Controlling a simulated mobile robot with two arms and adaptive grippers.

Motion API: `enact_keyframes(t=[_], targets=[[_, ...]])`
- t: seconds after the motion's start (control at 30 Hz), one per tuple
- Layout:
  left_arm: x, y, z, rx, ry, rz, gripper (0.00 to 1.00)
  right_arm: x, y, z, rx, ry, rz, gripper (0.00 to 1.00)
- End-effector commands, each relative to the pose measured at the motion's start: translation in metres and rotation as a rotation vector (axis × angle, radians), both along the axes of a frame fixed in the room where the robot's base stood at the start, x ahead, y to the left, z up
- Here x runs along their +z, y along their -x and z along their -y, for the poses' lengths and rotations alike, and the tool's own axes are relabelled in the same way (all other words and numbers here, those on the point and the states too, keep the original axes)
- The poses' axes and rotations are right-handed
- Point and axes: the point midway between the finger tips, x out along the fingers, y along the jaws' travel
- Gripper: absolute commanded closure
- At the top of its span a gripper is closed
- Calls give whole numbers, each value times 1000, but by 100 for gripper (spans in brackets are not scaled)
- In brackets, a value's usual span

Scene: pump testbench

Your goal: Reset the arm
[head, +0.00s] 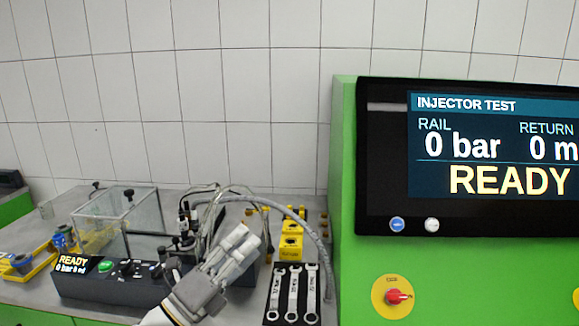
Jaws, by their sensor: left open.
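My left gripper (240,243) is in the head view, reaching up from the bottom middle over the bench. It is pale grey and white, open, and I see nothing held in it. It hangs in front of the hoses and the dark control box (110,286), to the left of the wrenches (293,293). My right gripper is not in view.
A green cabinet (344,200) with a screen (490,150) reading READY stands at right, with a red knob (397,297) below. A clear box (118,215), a yellow tray (28,268) and yellow blocks (292,240) stand on the grey bench.

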Motion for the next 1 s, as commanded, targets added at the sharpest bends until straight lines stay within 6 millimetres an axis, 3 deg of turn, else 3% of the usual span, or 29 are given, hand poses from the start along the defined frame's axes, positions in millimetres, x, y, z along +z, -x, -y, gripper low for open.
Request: enact_keyframes(t=[0.27, 0.47, 0.57, 0.7, 0.8, 1.0], targets=[[-75, 6, -60, 258, 511, -507, 46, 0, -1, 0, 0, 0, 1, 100], [-161, 44, -100, 474, 839, -891, 46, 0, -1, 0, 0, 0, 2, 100], [-207, 78, -113, 596, 988, -1083, 46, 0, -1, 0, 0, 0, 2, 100], [-264, 141, -124, 782, 1169, -1343, 46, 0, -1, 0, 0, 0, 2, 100], [-293, 187, -125, 906, 1267, -1499, 46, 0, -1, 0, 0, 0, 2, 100], [-326, 268, -121, 1119, 1390, -1733, 46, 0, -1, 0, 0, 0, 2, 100]])
